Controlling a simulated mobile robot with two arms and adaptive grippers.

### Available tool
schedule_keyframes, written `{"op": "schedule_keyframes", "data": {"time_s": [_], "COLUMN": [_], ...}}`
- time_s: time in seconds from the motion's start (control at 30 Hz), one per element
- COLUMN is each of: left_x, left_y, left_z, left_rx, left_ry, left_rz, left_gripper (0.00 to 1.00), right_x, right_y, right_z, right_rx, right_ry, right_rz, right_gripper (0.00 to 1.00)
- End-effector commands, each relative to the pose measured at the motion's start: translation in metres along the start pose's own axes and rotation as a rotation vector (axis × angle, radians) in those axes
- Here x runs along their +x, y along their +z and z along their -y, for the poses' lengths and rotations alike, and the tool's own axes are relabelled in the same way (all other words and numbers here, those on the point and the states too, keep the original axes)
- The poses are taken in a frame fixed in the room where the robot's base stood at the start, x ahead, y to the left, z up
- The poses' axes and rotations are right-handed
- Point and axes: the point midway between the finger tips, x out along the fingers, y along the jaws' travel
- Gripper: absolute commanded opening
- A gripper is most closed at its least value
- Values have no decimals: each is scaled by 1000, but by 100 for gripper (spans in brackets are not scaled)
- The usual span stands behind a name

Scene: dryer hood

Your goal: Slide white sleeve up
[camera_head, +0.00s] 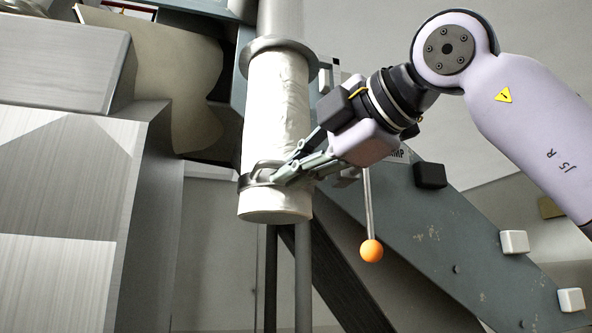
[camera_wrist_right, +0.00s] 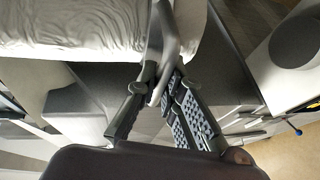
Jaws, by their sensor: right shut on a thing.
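The white sleeve (camera_head: 277,115) is a wrinkled cloth tube hanging upright below a grey flanged pipe (camera_head: 281,50). A dark band or ring (camera_head: 252,180) goes around it near its lower end, and a short plain white part shows below the band. My right gripper (camera_head: 272,176) comes from the right and is shut at this band, at the sleeve's front right side. In the right wrist view the sleeve (camera_wrist_right: 70,28) fills the top left, and the fingers (camera_wrist_right: 160,80) close on a grey metal piece beside it. My left gripper is not in view.
A lever with an orange ball (camera_head: 371,250) hangs right of the sleeve. A sloping grey-green beam (camera_head: 440,240) with white and black blocks runs down to the right. Large metal housings (camera_head: 60,200) stand at the left. Thin uprights (camera_head: 303,275) stand below the sleeve.

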Motion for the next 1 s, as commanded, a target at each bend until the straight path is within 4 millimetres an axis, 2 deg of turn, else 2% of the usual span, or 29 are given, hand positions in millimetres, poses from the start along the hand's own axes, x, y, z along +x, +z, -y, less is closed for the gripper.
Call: {"op": "schedule_keyframes", "data": {"time_s": [0.03,0.17,0.2,0.5,0.83,1.0], "left_x": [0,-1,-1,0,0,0], "left_y": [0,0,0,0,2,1], "left_z": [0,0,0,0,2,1], "left_rx": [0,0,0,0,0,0], "left_ry": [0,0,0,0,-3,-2], "left_rz": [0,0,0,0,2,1], "left_gripper": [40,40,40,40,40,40], "right_x": [-5,-6,-6,-4,-6,-30], "right_y": [1,2,1,1,1,1], "right_z": [-8,-8,-9,-6,-4,-4], "right_rx": [2,3,3,2,1,1], "right_ry": [24,26,27,19,14,18], "right_rz": [0,1,1,0,0,0], "right_gripper": [0,0,11,30,30,30]}}
